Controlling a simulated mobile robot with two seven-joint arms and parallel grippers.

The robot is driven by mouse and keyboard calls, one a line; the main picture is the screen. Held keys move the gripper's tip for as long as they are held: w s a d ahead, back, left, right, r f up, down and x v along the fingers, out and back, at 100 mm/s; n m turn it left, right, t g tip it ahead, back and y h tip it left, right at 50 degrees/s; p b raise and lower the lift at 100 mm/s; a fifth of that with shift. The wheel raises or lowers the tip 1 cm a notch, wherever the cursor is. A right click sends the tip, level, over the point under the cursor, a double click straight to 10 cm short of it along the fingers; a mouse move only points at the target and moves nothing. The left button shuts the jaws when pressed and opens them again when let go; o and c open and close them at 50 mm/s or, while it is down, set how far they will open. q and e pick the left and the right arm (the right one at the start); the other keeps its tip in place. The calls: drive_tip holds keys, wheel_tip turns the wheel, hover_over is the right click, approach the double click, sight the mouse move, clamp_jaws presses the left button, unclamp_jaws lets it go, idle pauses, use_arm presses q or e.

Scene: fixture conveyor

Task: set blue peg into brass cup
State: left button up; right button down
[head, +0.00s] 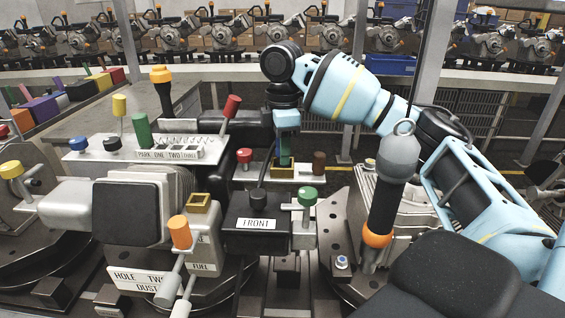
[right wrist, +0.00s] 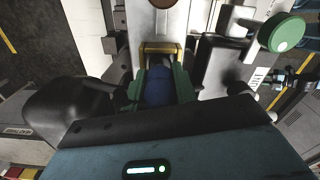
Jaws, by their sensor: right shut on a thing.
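My right gripper (head: 284,160) points down over a brass cup (head: 283,173) on the middle fixture. Its green fingers are shut on the blue peg (right wrist: 158,88), which shows between them in the right wrist view. The square brass cup (right wrist: 160,47) shows there just beyond the peg's end. The peg's lower end is at or close to the cup, but I cannot tell whether it is inside. A second square brass cup (head: 200,202) stands nearer, on the FUEL block. My left gripper is not in view.
A red knob (head: 245,155) and a brown peg (head: 319,162) flank the cup. A green knob (head: 307,196) and the FRONT block (head: 257,222) stand nearer. A hanging pendant (head: 384,205) with an orange ring is at the right.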

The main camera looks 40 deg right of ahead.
drive_tip(key=shift+f, duration=0.55)
idle(0.4)
drive_tip(key=c, duration=1.1)
unclamp_jaws()
drive_tip(key=shift+f, duration=0.15)
drive_tip(key=shift+o, duration=0.3)
drive_tip(key=shift+f, duration=0.1)
drive_tip(key=shift+w+r, duration=0.1)
drive_tip(key=shift+r, duration=4.3)
